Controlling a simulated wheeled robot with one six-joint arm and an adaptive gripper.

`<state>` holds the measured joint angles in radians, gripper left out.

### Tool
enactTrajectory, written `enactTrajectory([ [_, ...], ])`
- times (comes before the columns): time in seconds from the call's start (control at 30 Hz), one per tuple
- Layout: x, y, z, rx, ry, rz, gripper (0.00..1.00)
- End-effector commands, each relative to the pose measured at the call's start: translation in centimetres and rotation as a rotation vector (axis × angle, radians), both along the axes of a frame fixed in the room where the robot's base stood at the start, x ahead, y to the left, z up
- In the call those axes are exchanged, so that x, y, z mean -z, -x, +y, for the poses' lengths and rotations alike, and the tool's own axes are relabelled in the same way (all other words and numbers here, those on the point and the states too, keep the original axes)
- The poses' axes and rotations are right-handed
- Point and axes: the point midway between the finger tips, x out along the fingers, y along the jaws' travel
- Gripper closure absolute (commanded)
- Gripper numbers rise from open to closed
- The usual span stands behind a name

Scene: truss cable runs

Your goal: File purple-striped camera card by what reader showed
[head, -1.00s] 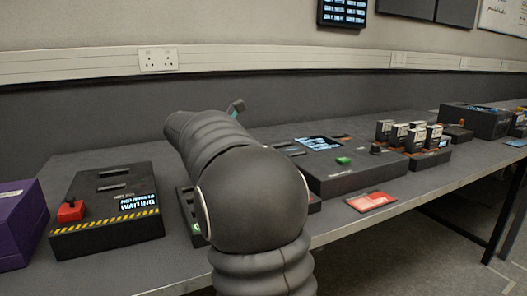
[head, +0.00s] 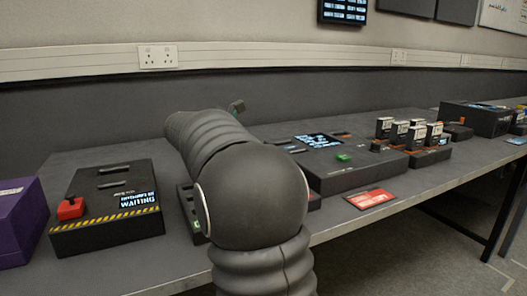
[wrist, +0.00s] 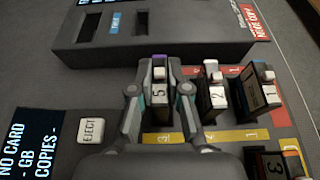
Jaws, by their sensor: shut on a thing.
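The purple-striped card (wrist: 158,72), marked 5, stands between the fingers of my gripper (wrist: 159,95) in the wrist view. My gripper is shut on it. The card is above or in the left column of a rack with a red strip (wrist: 232,71) and a yellow strip (wrist: 225,137); I cannot tell whether it is seated. Below it the yellow strip reads 3. The reader screen (wrist: 28,145) says NO CARD, with dashes for GB and COPIES. In the head view my arm hides most of the gripper.
Cards marked 2 (wrist: 216,95) and 1 (wrist: 266,92) stand to the right in the rack, with a card marked 3 (wrist: 272,165) nearer. An EJECT button (wrist: 91,131) is at left. A slotted dark box (wrist: 150,30) lies behind. A purple box (head: 18,222) sits far left.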

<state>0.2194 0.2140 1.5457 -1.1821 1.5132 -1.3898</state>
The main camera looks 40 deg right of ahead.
Motion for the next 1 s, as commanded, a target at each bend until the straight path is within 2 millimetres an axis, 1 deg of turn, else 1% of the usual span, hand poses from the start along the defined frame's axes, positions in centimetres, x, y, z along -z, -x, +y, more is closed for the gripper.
enactTrajectory([
  [0.43,0.68,0.01,0.00,0.000,0.000,0.000,1.00],
  [0.77,0.70,0.01,0.00,0.000,0.000,0.000,1.00],
  [0.8,0.70,0.01,0.00,0.000,0.000,0.000,0.82],
  [0.87,0.69,0.01,0.00,0.000,0.000,0.000,0.67],
  [0.9,0.69,0.01,0.00,0.000,0.000,0.000,0.57],
  [0.93,0.69,0.01,0.00,0.000,0.000,0.000,0.55],
  [1.0,0.69,0.01,0.00,0.000,0.000,0.000,0.55],
])
